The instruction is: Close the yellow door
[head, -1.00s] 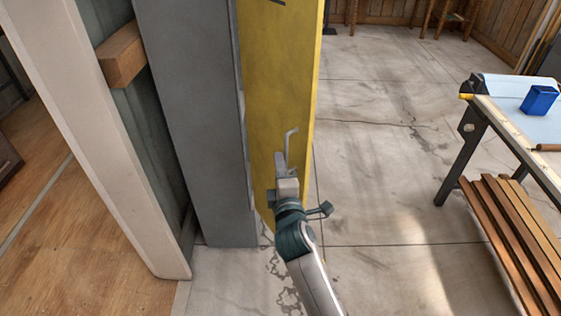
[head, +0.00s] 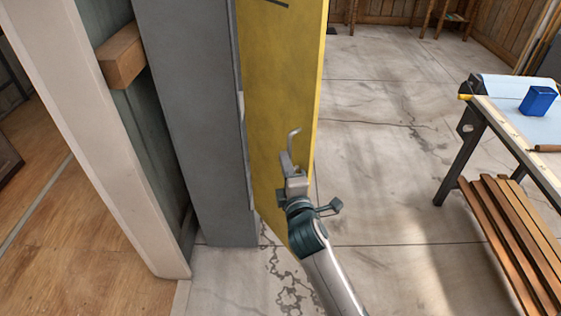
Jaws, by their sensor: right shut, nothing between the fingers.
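The yellow door (head: 278,80) stands ajar beside the grey door frame (head: 195,120), its free edge on the right. My right arm comes up from the bottom of the view. My left gripper is not in view.
A workbench (head: 510,122) with a blue box (head: 538,100) stands at the right, with wooden slats (head: 510,225) low beneath it. A wooden block (head: 121,57) juts from the wall at the left. The concrete floor (head: 385,160) between door and bench is clear.

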